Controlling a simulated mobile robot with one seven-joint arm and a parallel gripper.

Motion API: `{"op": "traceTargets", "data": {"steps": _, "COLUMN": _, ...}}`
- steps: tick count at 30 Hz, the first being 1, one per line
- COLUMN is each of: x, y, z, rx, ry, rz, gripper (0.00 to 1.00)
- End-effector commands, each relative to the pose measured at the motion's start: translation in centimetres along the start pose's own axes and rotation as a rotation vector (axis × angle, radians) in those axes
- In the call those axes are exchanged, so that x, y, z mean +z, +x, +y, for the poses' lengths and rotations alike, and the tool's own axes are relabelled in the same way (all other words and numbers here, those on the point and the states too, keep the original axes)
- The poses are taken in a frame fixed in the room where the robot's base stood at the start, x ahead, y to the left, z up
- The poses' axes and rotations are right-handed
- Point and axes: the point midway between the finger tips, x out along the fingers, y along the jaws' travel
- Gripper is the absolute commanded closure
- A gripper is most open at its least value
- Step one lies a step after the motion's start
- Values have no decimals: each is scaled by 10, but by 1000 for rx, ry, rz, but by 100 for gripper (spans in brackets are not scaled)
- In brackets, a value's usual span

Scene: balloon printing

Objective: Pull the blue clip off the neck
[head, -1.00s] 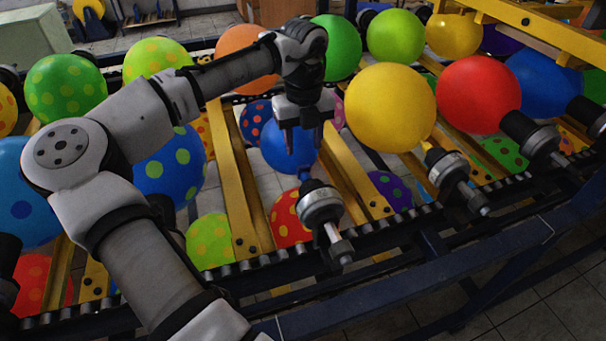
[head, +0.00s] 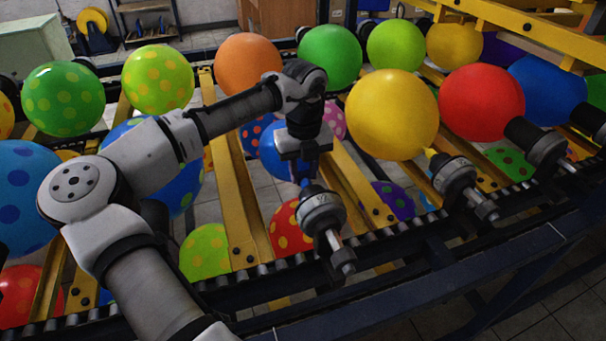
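My gripper (head: 303,170) points down just above a black and silver nozzle (head: 322,211) on the front rail. A small blue piece (head: 305,183), which looks like the clip on the neck, shows at the nozzle's top, right at my fingertips. The neck itself is not clearly visible. A blue balloon (head: 270,155) is directly behind my gripper and partly hidden by it. The fingers are small and dark against blue, so I cannot tell whether they are apart or closed on the clip.
A large yellow balloon (head: 392,114) is close to the right of my gripper, and a red one (head: 481,103) is farther right. A second nozzle (head: 462,183) stands on the rail (head: 402,236). A red spotted balloon (head: 287,229) is below, left of the nozzle.

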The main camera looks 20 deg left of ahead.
Motion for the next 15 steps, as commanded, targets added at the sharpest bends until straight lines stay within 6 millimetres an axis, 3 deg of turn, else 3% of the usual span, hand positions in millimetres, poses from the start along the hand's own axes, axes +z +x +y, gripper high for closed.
{"op": "traceTargets", "data": {"steps": 5, "x": 0, "y": 0, "z": 0, "rx": 0, "ry": 0, "rz": 0, "gripper": 93}}
{"op": "traceTargets", "data": {"steps": 15, "x": 0, "y": -1, "z": 0, "rx": 0, "ry": 0, "rz": 0, "gripper": 93}}
